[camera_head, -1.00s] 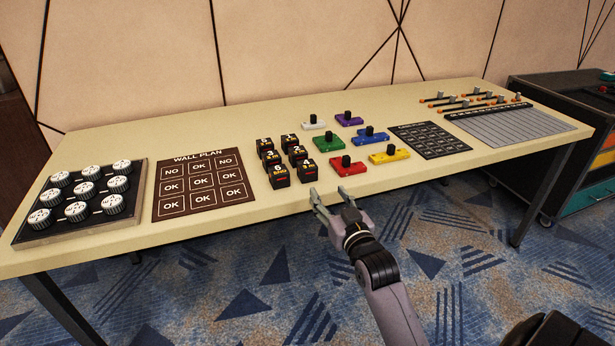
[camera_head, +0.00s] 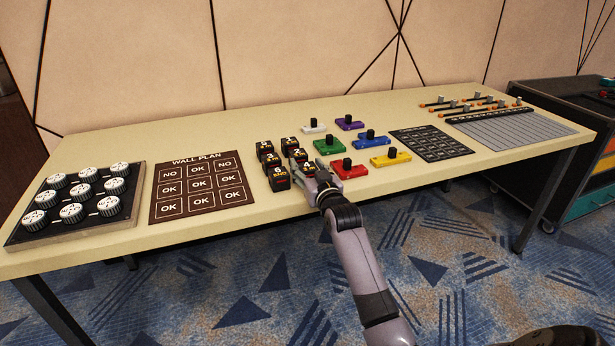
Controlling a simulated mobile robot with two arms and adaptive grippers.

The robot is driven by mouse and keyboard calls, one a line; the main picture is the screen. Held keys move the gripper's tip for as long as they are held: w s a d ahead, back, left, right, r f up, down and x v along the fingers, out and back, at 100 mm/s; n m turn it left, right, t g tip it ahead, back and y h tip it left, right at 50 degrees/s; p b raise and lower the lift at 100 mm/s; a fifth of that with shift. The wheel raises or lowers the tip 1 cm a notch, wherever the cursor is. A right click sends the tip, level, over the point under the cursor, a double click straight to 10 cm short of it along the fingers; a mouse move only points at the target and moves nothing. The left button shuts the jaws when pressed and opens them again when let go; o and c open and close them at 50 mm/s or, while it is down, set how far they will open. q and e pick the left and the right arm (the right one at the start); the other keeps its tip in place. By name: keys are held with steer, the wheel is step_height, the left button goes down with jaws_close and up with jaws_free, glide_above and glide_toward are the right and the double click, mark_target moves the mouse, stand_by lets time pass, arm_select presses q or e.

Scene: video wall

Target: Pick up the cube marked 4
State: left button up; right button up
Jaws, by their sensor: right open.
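Several small black cubes with white digits and yellow lettering stand in two columns in the middle of the table (camera_head: 110,143). The front right cube (camera_head: 307,167) appears to be the one marked 4, though its digit is hard to read now. My right gripper (camera_head: 306,170) is open at this cube, with its fingers at the cube's left and right sides. I cannot tell whether they touch it. The cube marked 6 (camera_head: 279,180) stands close on the left, and another cube (camera_head: 296,154) stands right behind. My left gripper is out of view.
Coloured blocks with black knobs stand to the right, the red one (camera_head: 348,169) close to my right gripper. The wall plan board (camera_head: 201,207) and a tray of white knobs (camera_head: 138,178) lie left. A dark keypad mat (camera_head: 431,143) lies further right.

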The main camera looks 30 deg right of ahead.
steer(key=shift+w, duration=0.15)
steer(key=shift+r, duration=0.1)
steer(key=shift+c, duration=0.5)
steer(key=c, duration=0.9)
steer(key=shift+o, duration=0.2)
steer(key=shift+r, duration=0.1)
